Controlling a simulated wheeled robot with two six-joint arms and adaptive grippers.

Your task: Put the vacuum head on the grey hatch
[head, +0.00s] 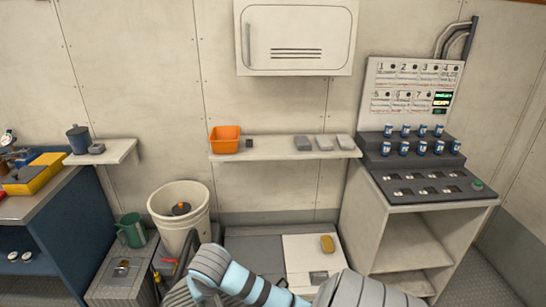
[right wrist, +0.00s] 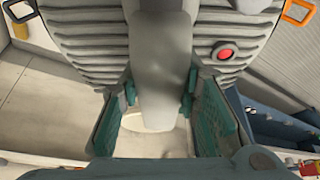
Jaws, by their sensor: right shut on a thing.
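In the head view, what looks like part of the vacuum head (head: 180,292) shows at the bottom, beside my arm. The grey hatch (head: 252,243) lies on the low surface under the shelf, right of the held head. My arm hides its front part. My left gripper is not in view.
An open cream tub (head: 168,200) stands left of the hatch, with a dark and orange part inside. A pale panel (head: 298,252) right of the hatch bears a yellow sponge-like thing (head: 327,243). A green can (head: 131,230) stands far left. The hatch's visible part is clear.

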